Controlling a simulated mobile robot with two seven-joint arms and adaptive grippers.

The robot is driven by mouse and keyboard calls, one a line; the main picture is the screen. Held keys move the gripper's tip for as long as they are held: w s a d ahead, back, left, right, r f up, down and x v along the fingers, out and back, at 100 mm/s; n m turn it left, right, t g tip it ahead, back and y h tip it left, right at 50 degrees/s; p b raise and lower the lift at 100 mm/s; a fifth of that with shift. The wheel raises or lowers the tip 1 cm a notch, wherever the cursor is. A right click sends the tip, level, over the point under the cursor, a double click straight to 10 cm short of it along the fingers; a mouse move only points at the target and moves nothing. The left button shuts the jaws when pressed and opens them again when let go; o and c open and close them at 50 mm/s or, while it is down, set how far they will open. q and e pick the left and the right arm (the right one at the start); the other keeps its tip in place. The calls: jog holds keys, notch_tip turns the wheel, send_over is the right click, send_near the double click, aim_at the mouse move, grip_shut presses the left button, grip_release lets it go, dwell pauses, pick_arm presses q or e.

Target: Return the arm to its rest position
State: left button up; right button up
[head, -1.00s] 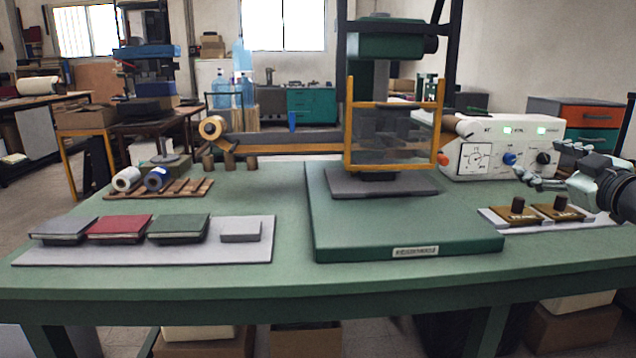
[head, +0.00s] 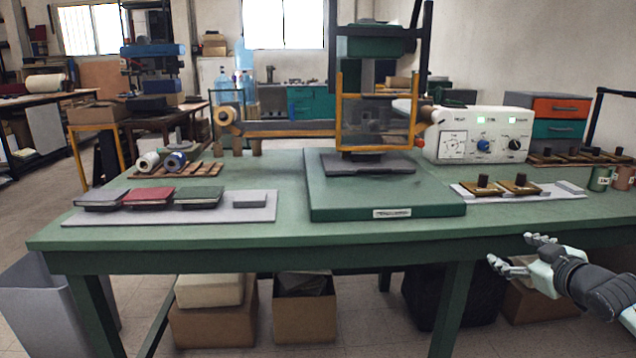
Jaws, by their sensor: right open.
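My right gripper (head: 517,251) is open and empty at the lower right of the head view. It is in front of the table's front edge, apart from the green table (head: 270,250). My left gripper is not in view. On the table, a grey mat (head: 240,215) at the left bears a grey book (head: 102,197), a red book (head: 149,196), a green book (head: 199,197) and a small grey block (head: 250,201). A green press (head: 390,210) with a yellow-framed guard stands in the middle. Two brass pieces with dark knobs (head: 519,186) sit on a white tray (head: 548,194) at the right.
A white control box (head: 480,135) stands behind the white tray. Small cans (head: 601,178) stand at the table's right end. Thread spools (head: 176,161) rest on a wooden rack at the back left. Cardboard boxes (head: 305,315) and a grey bin (head: 40,300) are on the floor.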

jog(key=s+a+f+m+g, duration=0.15)
jog(key=s+f, duration=0.25)
jog(key=f, duration=0.6)
jog(key=s+a+f+g, duration=0.2)
jog(key=s+f, duration=0.2)
jog(key=f, duration=0.5)
jog(key=s+a+f+g, duration=0.2)
jog(key=s+a+f, duration=0.1)
jog(key=s+f, duration=0.5)
jog(key=s+a+f+m+g+h, duration=0.1)
jog(key=s+a+f+g, duration=0.2)
jog(key=s+f, duration=0.6)
jog(key=s+a+f+m+g, duration=0.1)
jog(key=s+a+f+g, duration=0.2)
jog(key=s+f, duration=0.6)
jog(key=s+a, duration=0.2)
jog(key=s, duration=0.1)
jog(key=shift+s, duration=0.4)
